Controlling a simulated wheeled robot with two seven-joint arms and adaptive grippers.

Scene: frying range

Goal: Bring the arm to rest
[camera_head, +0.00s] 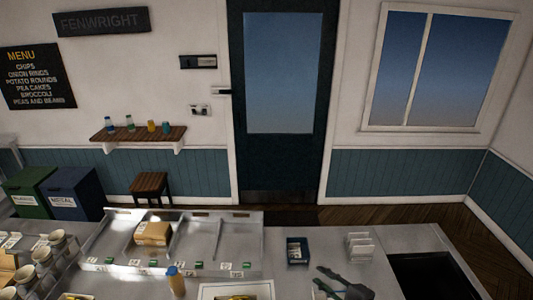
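My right gripper (319,275) shows at the bottom of the head view, right of centre, over the metal counter (275,235). Its two dark fingers point left and stand apart with nothing visible between them. The rest of that arm runs out of the picture at the bottom. My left gripper and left arm are not in view.
A small dark box (297,251) and a white rack (360,246) stand just beyond the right gripper; a dark recess (435,275) lies right.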

